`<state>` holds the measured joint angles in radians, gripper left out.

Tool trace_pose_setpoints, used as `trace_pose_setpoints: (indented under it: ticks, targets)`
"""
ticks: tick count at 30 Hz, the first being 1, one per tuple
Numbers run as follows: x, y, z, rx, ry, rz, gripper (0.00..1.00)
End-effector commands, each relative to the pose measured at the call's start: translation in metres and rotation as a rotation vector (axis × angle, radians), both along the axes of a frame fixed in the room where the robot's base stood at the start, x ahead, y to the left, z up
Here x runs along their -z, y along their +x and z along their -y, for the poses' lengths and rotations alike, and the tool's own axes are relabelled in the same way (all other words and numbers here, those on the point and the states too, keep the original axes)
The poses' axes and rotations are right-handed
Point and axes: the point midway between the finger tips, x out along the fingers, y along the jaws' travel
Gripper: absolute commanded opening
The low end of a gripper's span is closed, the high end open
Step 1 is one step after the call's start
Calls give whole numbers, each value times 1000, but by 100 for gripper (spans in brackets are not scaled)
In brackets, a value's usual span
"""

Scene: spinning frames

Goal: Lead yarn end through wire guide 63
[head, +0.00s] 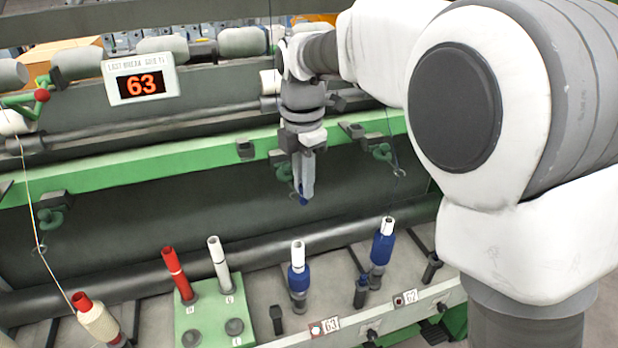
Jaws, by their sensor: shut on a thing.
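My gripper (303,198) points down in front of the green rail, near its middle. It is shut, with a small blue bit between its tips that looks like the yarn end; the thread itself is too thin to make out. Wire guide 63, with its green holder (284,172), is just left of and behind the fingers; its wire loop is hidden or too small to see. Below stands a blue bobbin on a white tube (297,277), upright at the position with the 63 label (332,325). The display (141,84) reads 63.
Other guides hang at left (50,217) and right (382,152). At right, a blue bobbin (381,247) stands by the 62 label (410,297). A green plate (208,313) holds a red tube (178,273) and a white tube (219,263). A cream bobbin (97,320) has thread running up.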

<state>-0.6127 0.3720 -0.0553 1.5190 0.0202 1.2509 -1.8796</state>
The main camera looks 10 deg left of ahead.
Motion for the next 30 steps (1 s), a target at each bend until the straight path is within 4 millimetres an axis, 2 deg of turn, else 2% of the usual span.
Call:
trace_pose_setpoints:
  ticks: [15, 30]
  targets:
    - [16, 29, -18, 0, -1, -1, 0]
    - [20, 35, -21, 0, 0, 0, 0]
